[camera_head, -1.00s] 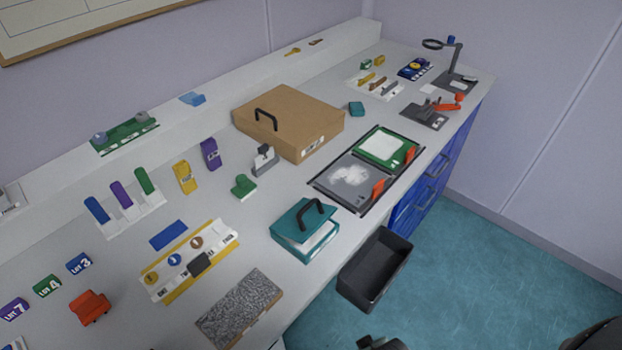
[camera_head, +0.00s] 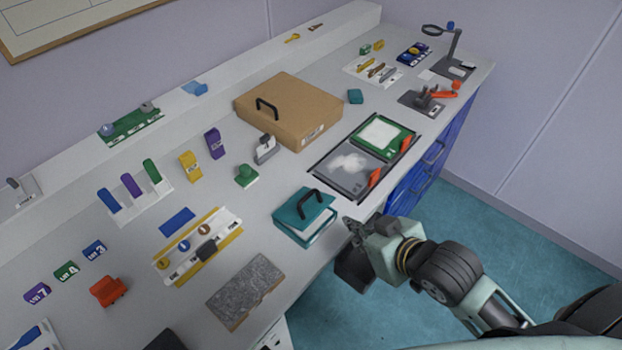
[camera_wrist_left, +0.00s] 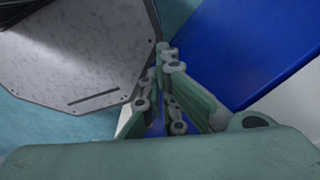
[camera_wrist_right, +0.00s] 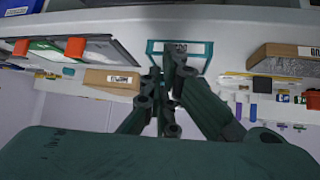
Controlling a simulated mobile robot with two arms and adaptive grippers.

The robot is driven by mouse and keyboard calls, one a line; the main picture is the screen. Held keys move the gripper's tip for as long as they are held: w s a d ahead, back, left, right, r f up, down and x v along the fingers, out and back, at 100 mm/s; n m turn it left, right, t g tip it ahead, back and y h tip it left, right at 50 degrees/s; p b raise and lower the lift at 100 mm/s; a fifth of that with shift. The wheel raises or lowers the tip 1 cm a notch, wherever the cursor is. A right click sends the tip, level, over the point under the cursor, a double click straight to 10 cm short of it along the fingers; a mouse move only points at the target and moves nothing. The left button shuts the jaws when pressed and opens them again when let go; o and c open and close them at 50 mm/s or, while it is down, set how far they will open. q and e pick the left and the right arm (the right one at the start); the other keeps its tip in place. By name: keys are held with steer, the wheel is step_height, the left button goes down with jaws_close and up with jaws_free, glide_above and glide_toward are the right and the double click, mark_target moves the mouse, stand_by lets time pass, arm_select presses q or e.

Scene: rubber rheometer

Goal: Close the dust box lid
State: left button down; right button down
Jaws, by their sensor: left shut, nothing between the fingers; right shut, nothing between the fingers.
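The teal box (camera_head: 300,232), which I take for the dust box, stands at the counter's front edge. Its teal lid (camera_head: 297,209) with a black arched handle is tilted, with a pale gap showing at the front. In the right wrist view the teal-edged box (camera_wrist_right: 205,48) shows just past the fingertips. My right gripper (camera_head: 351,226) is shut and empty, just right of the box; contact cannot be told. In the left wrist view my left gripper (camera_wrist_left: 168,56) is shut and empty, low beside a blue panel, away from the box.
A grey plate (camera_head: 336,181) with white powder and an orange tab lies behind the box. A brown box (camera_head: 285,108) stands farther back. A grey speckled block (camera_head: 240,286) lies front left.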

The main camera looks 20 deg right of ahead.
steer(key=w+a+r+n+t+y, duration=0.25)
steer(key=w+r+y, duration=0.25)
steer(key=r, duration=0.7)
steer(key=p, duration=0.4)
glide_above(310, 195)
steer(key=f, duration=0.5)
steer(key=shift+w+a+f, duration=0.15)
steer(key=shift+w, duration=0.2)
steer(key=shift+s+d+f+t, duration=0.25)
steer(key=shift+s+f, duration=0.2)
steer(key=shift+f, duration=0.05)
steer(key=shift+w, duration=0.1)
steer(key=shift+f, duration=0.1)
